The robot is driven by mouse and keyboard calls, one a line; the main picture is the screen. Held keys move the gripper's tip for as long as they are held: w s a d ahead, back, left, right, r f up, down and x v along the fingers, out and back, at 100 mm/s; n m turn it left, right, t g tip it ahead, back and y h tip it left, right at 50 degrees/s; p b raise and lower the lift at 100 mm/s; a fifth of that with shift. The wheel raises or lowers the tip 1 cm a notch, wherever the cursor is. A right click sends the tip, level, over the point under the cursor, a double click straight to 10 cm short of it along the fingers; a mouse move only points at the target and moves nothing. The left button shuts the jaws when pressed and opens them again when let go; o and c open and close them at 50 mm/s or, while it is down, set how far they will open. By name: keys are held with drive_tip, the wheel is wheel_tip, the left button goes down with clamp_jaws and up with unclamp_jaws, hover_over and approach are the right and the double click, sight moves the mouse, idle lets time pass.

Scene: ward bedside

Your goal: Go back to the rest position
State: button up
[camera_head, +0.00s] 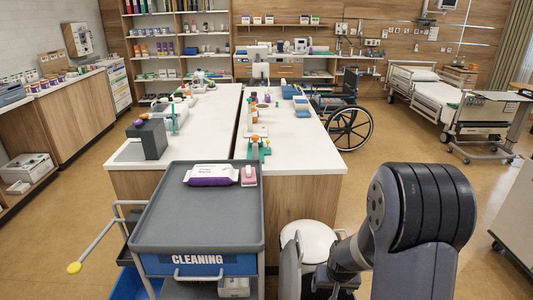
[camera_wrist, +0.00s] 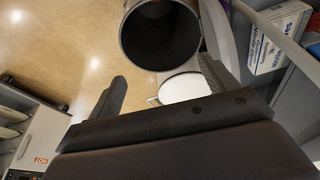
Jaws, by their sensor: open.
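My gripper (camera_wrist: 163,70) is in the wrist view, with its two dark fingers spread wide apart. Nothing is between the fingers, so it is open and empty.
A grey cleaning cart (camera_head: 200,235) stands at the front, with a wipes pack (camera_head: 210,175) and a pink-white item on top. Behind are long white worktables (camera_head: 300,135), a wheelchair (camera_head: 348,125) and a bed (camera_head: 430,92).

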drive_tip(key=shift+n, duration=0.4)
drive_tip(key=shift+a+r+p, duration=0.35)
drive_tip(key=shift+r+p, duration=0.35)
drive_tip(key=shift+a+r+p, duration=0.4)
drive_tip(key=shift+r+p, duration=0.35)
drive_tip(key=shift+a+r+p, duration=0.35)
drive_tip(key=shift+r+p, duration=0.35)
drive_tip(key=shift+r, duration=0.1)
